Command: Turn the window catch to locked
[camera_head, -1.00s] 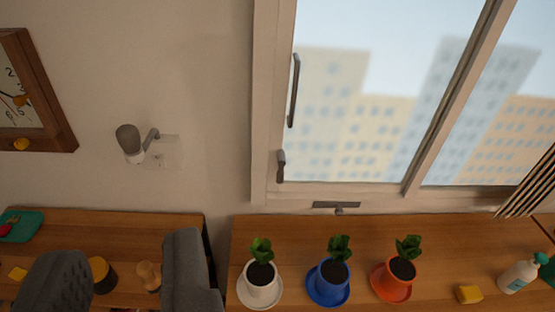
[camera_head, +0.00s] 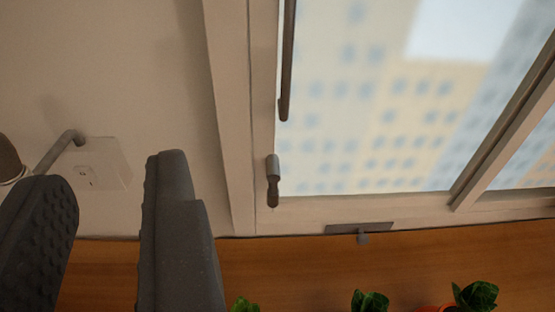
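A small grey lever-like catch (camera_head: 273,181) sits on the left upright of the window frame (camera_head: 237,120), low down, and points roughly up and down in the picture. A long grey bar handle (camera_head: 287,60) is above it. A flat grey plate with a small knob (camera_head: 360,229) is on the bottom rail. My gripper (camera_head: 108,175) is open and empty, its two dark fingers apart at the lower left. In the picture it is left of the catch and apart from it.
A wall plate (camera_head: 102,165) with a grey bent arm (camera_head: 58,150) is on the wall at left, behind my fingers. A wooden counter (camera_head: 300,270) runs below the window. Green plants (camera_head: 370,301) stand along its front at the bottom edge.

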